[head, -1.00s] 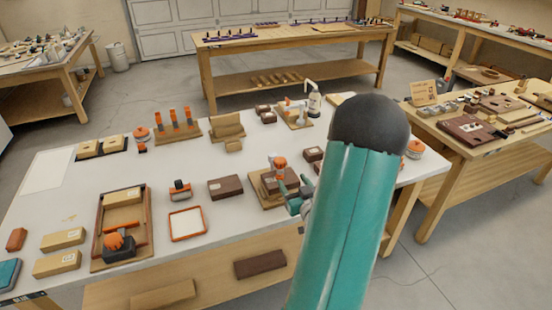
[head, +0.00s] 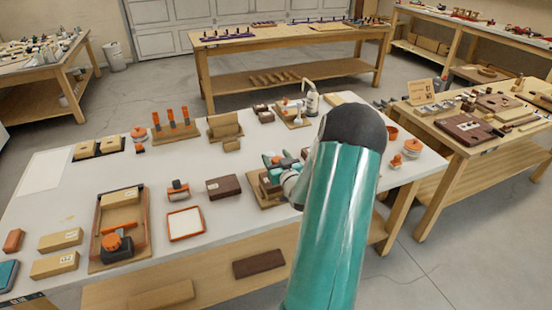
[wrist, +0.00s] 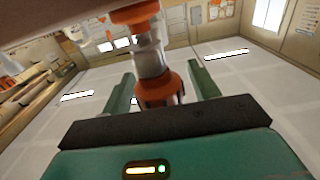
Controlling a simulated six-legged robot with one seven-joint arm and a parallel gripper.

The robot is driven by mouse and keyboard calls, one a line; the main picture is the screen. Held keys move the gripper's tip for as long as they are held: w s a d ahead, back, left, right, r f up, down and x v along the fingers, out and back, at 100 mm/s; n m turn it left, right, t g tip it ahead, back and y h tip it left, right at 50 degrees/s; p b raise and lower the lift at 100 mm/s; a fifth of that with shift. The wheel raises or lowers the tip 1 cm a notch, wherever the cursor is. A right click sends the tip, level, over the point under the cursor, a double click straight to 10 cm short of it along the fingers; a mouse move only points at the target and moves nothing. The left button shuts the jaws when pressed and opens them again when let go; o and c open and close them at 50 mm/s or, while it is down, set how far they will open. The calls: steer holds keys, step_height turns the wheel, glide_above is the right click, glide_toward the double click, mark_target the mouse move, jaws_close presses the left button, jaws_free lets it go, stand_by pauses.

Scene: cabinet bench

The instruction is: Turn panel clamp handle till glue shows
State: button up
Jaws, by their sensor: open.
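The panel clamp, an orange-and-grey upright screw with an orange handle, shows between my fingers in the wrist view (wrist: 150,62). In the head view it is mostly covered by my gripper (head: 278,162). Its dark brown panel block (head: 267,187) sits on a light wooden base (head: 262,201) on the white bench. My gripper also shows in the wrist view (wrist: 162,88), open, with one green finger on each side of the orange part. I cannot tell whether either finger touches it. No glue can be made out; the panel joint is partly hidden.
A dark brown block (head: 223,187) lies left of the clamp, beside an orange-rimmed white tray (head: 186,238). A wooden stand (head: 224,126) and a white-and-grey dispenser (head: 310,98) stand behind. Orange-topped items (head: 412,148) are at the right edge.

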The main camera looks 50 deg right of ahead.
steer(key=shift+w, duration=0.1)
steer(key=c, duration=1)
steer(key=shift+o, duration=0.2)
steer(key=shift+m+g+h, duration=0.3)
steer(key=shift+m+h, duration=0.1)
steer(key=shift+h, duration=0.1)
steer(key=m+g+h, duration=0.2)
steer(key=h, duration=0.1)
steer(key=shift+d+m+g, duration=0.15)
steer(key=shift+m+g, duration=0.15)
steer(key=shift+g, duration=0.1)
steer(key=shift+s+d+m+g+h, duration=0.15)
steer(key=shift+s+m+g+h, duration=0.05)
steer(key=shift+m+g+h, duration=0.65)
steer(key=shift+s+d+m+g+h, duration=0.1)
steer(key=shift+s+m+g+h, duration=0.1)
steer(key=shift+m+g+h, duration=0.65)
steer(key=shift+g, duration=0.3)
steer(key=o, duration=1)
steer(key=shift+c, duration=0.2)
